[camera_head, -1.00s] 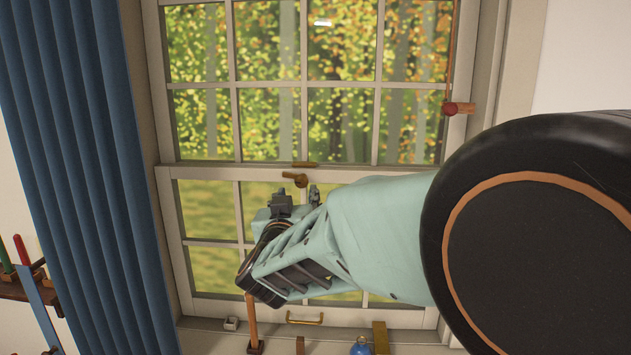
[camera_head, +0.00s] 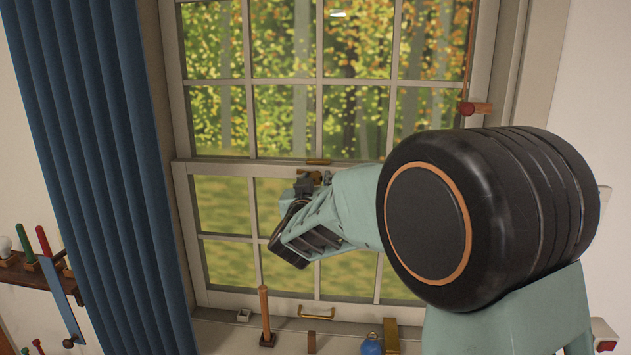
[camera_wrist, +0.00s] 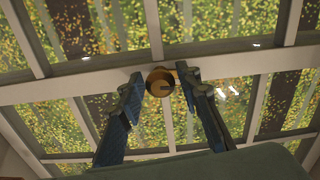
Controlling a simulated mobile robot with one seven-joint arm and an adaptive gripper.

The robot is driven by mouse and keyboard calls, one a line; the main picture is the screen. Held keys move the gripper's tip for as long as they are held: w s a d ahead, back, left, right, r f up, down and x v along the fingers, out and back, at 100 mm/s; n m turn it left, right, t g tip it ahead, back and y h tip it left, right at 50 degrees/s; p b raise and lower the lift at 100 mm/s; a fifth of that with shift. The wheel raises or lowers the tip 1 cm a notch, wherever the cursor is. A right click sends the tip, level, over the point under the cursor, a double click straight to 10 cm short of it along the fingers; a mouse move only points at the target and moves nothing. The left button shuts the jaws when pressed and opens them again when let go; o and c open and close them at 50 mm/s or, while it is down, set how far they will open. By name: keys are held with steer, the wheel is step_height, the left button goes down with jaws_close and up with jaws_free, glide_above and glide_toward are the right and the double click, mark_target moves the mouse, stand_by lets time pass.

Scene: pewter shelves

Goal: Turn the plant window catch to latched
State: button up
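The window catch (camera_head: 318,162) is a small brass piece at the meeting rail (camera_head: 240,167) of the sash window. My gripper (camera_head: 315,182) is up at the rail just below it and partly covers the catch in the head view. In the wrist view the catch shows as a round brass knob (camera_wrist: 160,82) with a dark slot in its face. My gripper's two blue-grey fingers (camera_wrist: 159,88) are apart, one on each side of the knob, with narrow gaps visible. I cannot tell the depth of the tips relative to the knob. Whether the catch is latched cannot be told.
A blue curtain (camera_head: 105,150) hangs at the left. A brass sash lift (camera_head: 316,313) is on the lower sash. The sill below holds a wooden peg (camera_head: 264,315) and a blue round object (camera_head: 372,345).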

jaws_close()
steer(key=shift+f+b, duration=0.1)
steer(key=shift+b, duration=0.3)
steer(key=m+b, duration=0.3)
steer(key=shift+f, duration=0.15)
steer(key=m+b, duration=0.2)
steer(key=b, duration=0.1)
steer(key=shift+m, duration=0.4)
steer(key=m+b, duration=0.4)
steer(key=m, duration=0.2)
steer(key=shift+b, duration=0.4)
steer(key=shift+a+r+m+b, duration=0.1)
steer(key=shift+r+m+b, duration=0.1)
steer(key=shift+m+b, duration=1.6)
steer(key=shift+m+p, duration=0.5)
steer(key=shift+m, duration=0.1)
